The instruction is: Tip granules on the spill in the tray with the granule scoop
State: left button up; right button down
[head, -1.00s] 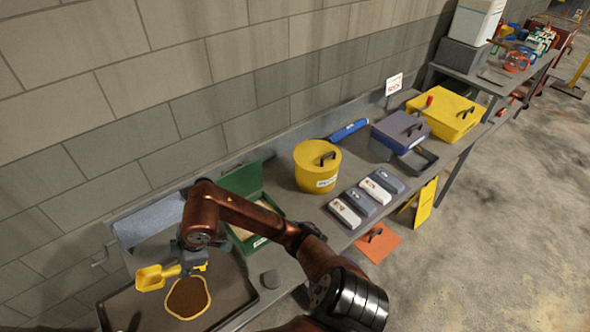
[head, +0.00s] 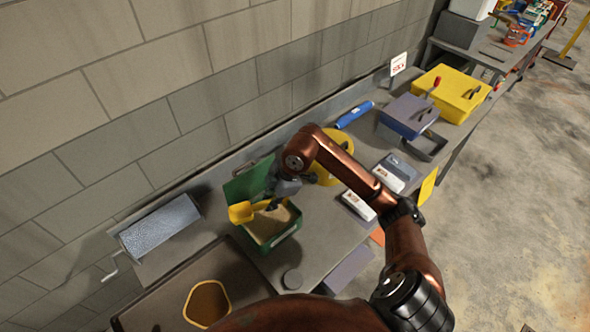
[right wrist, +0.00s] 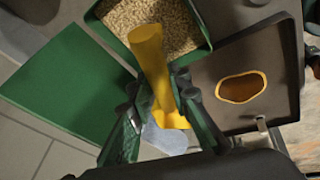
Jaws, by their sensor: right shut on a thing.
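My right gripper (head: 275,197) is shut on the yellow granule scoop (head: 242,212), whose handle also shows between the fingers in the right wrist view (right wrist: 150,62). The scoop is at the green granule box (head: 280,238), which has its lid open and pale granules (head: 264,225) inside. I cannot tell whether the scoop touches the granules or holds any. The dark tray (head: 165,297) lies at the lower left. The brown spill (head: 207,302) in it has a yellowish rim, and also shows in the right wrist view (right wrist: 240,88). My left gripper is not in view.

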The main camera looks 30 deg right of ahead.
jog(key=w+d+n+g+p, duration=0.1)
jog(key=w+d+n, duration=0.4)
jog(key=d, duration=0.7)
pick_arm(q)
jog(key=b, duration=0.1)
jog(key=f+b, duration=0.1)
jog(key=b, duration=0.1)
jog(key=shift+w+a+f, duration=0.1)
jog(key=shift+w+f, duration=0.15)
pick_arm(e)
notch_tip(320, 180, down, 6)
jog(key=a+h, duration=0.2)
jog(key=h, duration=0.2)
jog(key=shift+a, duration=0.3)
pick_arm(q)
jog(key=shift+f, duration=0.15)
pick_arm(e)
jog(key=shift+f, duration=0.3)
jog(key=shift+r, duration=0.15)
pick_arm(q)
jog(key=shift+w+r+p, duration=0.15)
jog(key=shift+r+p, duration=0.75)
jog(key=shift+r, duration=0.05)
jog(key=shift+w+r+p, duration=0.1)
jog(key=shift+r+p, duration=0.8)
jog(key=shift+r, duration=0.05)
pick_arm(e)
notch_tip(320, 180, up, 7)
